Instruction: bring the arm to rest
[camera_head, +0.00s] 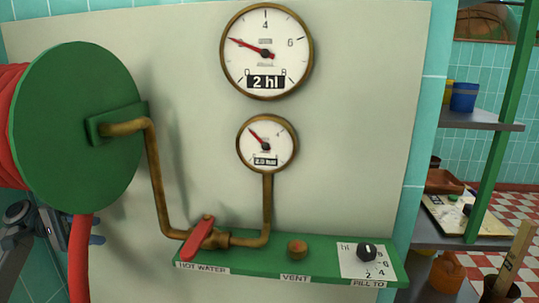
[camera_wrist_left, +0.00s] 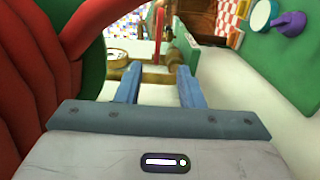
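My left gripper (camera_head: 92,232) is at the lower left of the head view, partly hidden behind the red hose (camera_head: 79,262). In the left wrist view its two blue-grey fingers (camera_wrist_left: 157,80) stand apart with nothing held between them. A brass pipe (camera_wrist_left: 150,76) shows beyond the fingertips there. The red lever (camera_head: 198,240) of the hot water valve lies slanted on the pipework, to the right of the gripper and apart from it. My right gripper is not in either view.
A green hose reel (camera_head: 75,135) fills the left. Two round gauges, the upper (camera_head: 266,52) reading "2 hl" and the lower (camera_head: 267,144), sit on the pale board. A green ledge carries a vent button (camera_head: 297,249) and a fill-to knob (camera_head: 367,252). Shelves (camera_head: 470,122) stand at right.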

